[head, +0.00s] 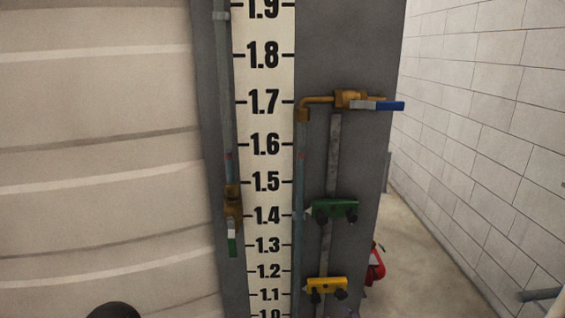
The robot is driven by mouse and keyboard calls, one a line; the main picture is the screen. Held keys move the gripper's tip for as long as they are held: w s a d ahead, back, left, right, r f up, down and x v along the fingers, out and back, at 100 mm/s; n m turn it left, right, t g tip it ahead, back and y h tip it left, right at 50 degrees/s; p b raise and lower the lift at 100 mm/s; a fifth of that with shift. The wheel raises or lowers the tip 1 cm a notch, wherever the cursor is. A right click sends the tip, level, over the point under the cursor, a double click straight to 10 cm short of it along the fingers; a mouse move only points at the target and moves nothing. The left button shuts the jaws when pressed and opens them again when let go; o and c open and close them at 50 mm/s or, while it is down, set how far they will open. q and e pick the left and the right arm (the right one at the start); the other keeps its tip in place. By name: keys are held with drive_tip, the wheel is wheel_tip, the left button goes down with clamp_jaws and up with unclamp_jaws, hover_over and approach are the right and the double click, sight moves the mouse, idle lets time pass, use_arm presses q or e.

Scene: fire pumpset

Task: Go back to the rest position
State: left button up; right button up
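Neither of my grippers can be made out in the head view. A dark rounded shape (113,310) is cut off by the bottom edge at the left, and I cannot tell what it is. In front stands a grey panel (345,45) with a white level scale (264,125) numbered from about 1.0 to 1.9. A brass valve with a blue handle (385,105) sits at the upper right, its handle level. A brass valve with a green handle (232,240) sits left of the scale, its handle hanging down.
A green clamp (334,208) and a yellow clamp (326,285) sit on a vertical rail. A red extinguisher (375,267) stands behind the panel's right edge. A ribbed pale wall (95,120) is at left, a block wall (490,110) at right. Bare floor (420,260) lies between.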

drive_tip(key=s+a+f+m+g+b, duration=0.1)
drive_tip(key=s+f+g+b, duration=0.2)
drive_tip(key=f, duration=0.9)
drive_tip(key=s+a+f+g+y+b, duration=0.1)
drive_tip(key=s+f+g+b, duration=0.3)
drive_tip(key=f, duration=0.8)
drive_tip(key=s+a+f+m+g, duration=0.15)
drive_tip(key=s+f, duration=0.45)
drive_tip(key=f, duration=0.6)
drive_tip(key=s+a+f+g+y+b, duration=0.1)
drive_tip(key=s+a+f+g+b, duration=0.1)
drive_tip(key=s+f, duration=0.6)
drive_tip(key=shift+s+f+g, duration=0.3)
drive_tip(key=shift+f+g, duration=0.35)
drive_tip(key=shift+f, duration=0.05)
